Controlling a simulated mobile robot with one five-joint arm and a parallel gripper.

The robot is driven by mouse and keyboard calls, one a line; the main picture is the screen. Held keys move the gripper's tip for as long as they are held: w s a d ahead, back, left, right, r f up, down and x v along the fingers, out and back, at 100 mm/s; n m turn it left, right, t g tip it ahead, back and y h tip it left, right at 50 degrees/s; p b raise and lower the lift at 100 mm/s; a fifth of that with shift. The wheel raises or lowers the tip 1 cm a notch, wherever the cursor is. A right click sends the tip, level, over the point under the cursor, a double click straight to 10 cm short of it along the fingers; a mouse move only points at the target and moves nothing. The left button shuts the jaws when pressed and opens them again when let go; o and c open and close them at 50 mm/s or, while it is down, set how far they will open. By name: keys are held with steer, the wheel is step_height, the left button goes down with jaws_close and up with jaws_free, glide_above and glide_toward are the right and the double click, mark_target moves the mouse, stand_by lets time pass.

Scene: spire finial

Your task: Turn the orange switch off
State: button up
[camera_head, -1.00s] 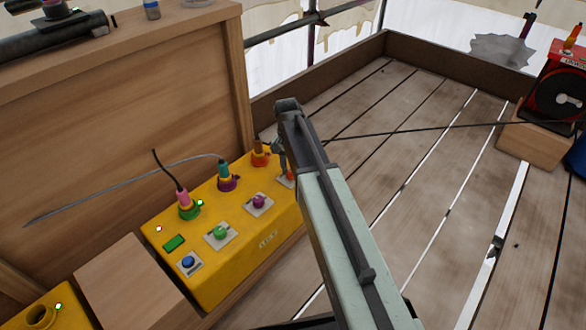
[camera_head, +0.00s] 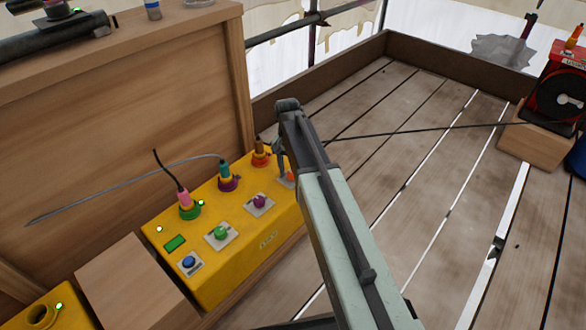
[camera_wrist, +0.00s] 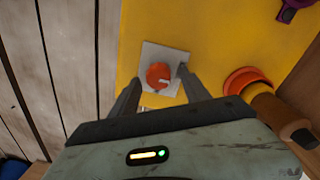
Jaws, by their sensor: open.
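The orange switch (camera_wrist: 158,76) is a round knob with a pale mark on its right side, set on a light square plate (camera_wrist: 150,55). It sits at the right end of the yellow box (camera_head: 215,265). In the head view the orange switch (camera_head: 289,178) is partly hidden by my arm and fingers. My gripper (camera_wrist: 156,84) is open, with one finger on each side of the knob in the wrist view. The fingers seem apart from the knob; I cannot tell whether either touches it.
Green (camera_head: 220,233), purple (camera_head: 260,202) and blue (camera_head: 188,263) controls line the box's front. Behind them stand plugs: pink (camera_head: 184,198), teal (camera_head: 224,170) and orange-brown (camera_head: 260,150). The orange-brown plug (camera_wrist: 265,95) is close right of my gripper. A wooden panel (camera_head: 130,110) rises behind.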

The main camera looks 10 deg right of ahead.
mark_target(290, 171)
steer(key=r+p, duration=0.3)
steer(key=r, duration=0.1)
steer(key=r+p, duration=0.3)
steer(key=p, duration=0.1)
steer(key=shift+w+a+r, duration=0.1)
steer(key=shift+a+r, duration=0.1)
steer(key=shift+r, duration=0.2)
steer(key=shift+f, duration=0.1)
steer(key=shift+r+p, duration=0.3)
steer(key=shift+p, duration=0.15)
steer(key=s+d+r+n+p, duration=0.1)
steer(key=s+r+n+p, duration=0.35)
steer(key=s, duration=1.15)
step_height(290, 171, up, 39)
steer(key=p, duration=3.8)
steer(key=shift+w+n+y+p, duration=0.2)
steer(key=shift+n+y+p, duration=0.1)
steer(key=shift+n+p, duration=0.15)
steer(key=shift+f, duration=0.15)
